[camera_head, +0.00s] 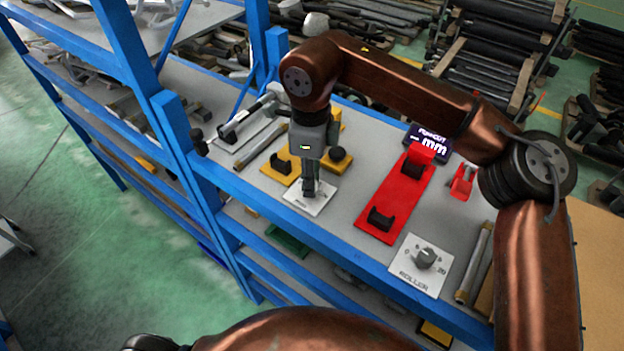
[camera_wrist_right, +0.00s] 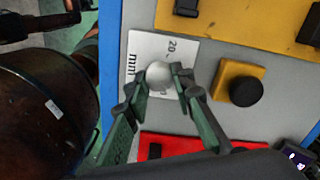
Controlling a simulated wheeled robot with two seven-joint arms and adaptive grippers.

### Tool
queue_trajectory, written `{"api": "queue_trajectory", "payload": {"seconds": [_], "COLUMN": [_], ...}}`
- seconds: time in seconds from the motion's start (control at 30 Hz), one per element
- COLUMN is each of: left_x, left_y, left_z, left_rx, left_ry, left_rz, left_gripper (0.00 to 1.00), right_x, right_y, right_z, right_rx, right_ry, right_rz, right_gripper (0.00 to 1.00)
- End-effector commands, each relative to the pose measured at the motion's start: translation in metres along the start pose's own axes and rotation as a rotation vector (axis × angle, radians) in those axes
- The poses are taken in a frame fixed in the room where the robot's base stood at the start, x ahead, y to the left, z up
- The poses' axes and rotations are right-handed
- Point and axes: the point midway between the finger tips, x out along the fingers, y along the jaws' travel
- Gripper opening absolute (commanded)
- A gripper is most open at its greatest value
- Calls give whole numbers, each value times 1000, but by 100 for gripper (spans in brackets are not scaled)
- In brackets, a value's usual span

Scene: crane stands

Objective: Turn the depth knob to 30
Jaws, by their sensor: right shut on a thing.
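The depth knob (camera_wrist_right: 158,75) is a round pale grey knob on a white plate (camera_wrist_right: 141,52) marked "20" and "mm". My right gripper (camera_wrist_right: 168,78) is shut on this knob, with its two green-grey fingers on either side. In the head view my right gripper (camera_head: 310,190) points down onto the plate (camera_head: 320,208) and hides the knob. No pointer or current setting is readable. A dark part at the bottom left of the head view seems to belong to my left arm; its fingers cannot be made out.
A second white plate with a knob (camera_head: 427,257), marked "ROLLER", sits to the right. A red bracket plate (camera_head: 398,197) lies between. A yellow block with a black button (camera_head: 338,156) stands close behind my right gripper. A dark display (camera_head: 428,141) ends in "mm". Blue rails (camera_head: 290,228) edge the bench.

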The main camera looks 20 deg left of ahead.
Motion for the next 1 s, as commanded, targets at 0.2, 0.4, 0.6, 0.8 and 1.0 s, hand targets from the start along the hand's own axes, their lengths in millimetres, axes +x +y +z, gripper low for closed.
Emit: {"api": "queue_trajectory", "payload": {"seconds": [0.2, 0.4, 0.6, 0.8, 1.0], "left_x": [5, 8, 10, 11, 12], "left_y": [0, 0, 0, 0, 0], "left_z": [0, 1, 1, 1, 2], "left_rx": [0, 0, 0, 0, 0], "left_ry": [0, 0, -1, -1, -1], "left_rz": [0, 0, 0, 0, 0], "left_gripper": [40, 40, 40, 40, 40], "right_x": [-4, -4, -5, -5, -5], "right_y": [0, -1, -1, -1, -2], "right_z": [2, 2, 2, 2, 2], "right_rx": [197, 347, 451, 508, 527], "right_ry": [-12, -14, -14, -14, -14], "right_rz": [-3, -4, -4, -4, -4], "right_gripper": [0, 0, 0, 0, 0]}}
